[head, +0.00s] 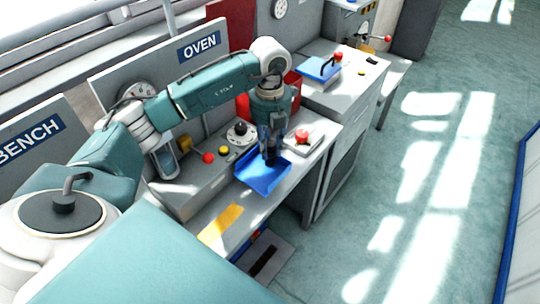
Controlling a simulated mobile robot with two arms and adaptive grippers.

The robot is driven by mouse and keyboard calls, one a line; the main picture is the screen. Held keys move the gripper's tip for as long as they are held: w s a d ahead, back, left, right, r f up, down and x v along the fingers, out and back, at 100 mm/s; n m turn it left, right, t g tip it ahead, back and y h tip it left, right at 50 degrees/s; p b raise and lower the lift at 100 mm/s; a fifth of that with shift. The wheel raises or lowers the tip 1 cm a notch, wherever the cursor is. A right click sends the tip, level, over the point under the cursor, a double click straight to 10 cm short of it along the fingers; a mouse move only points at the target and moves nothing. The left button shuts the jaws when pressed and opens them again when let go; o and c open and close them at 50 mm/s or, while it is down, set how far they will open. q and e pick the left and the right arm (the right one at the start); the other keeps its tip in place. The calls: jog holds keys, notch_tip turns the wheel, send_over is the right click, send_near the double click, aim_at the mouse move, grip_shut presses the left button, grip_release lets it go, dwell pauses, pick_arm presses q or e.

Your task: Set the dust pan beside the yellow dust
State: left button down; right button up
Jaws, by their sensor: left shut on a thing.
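The blue dust pan (260,178) is at the front edge of the bench. The yellow dust (221,223) is a flat yellow patch on the same bench top, to the left of the pan and nearer to me, with bare bench between them. My left gripper (271,157) points down at the far side of the pan and is shut on it. The fingers hide the part they grip, and I cannot tell whether the pan touches the bench. My right gripper is not in view.
A round dial fixture (239,133), a red knob (208,157) and a yellow button (224,150) stand behind the pan. A red-knobbed box (302,136) is close on its right. A blue tray (319,68) lies on the farther counter. The floor at right is clear.

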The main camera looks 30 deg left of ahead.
aim_at(270, 158)
pick_arm(q)
notch_tip(270, 158, down, 4)
jog(key=shift+f+p, duration=0.1)
jog(key=shift+p, duration=0.3)
jog(key=shift+f, duration=0.3)
jog(key=shift+f, duration=0.15)
jog(key=c, duration=1.5)
grip_release()
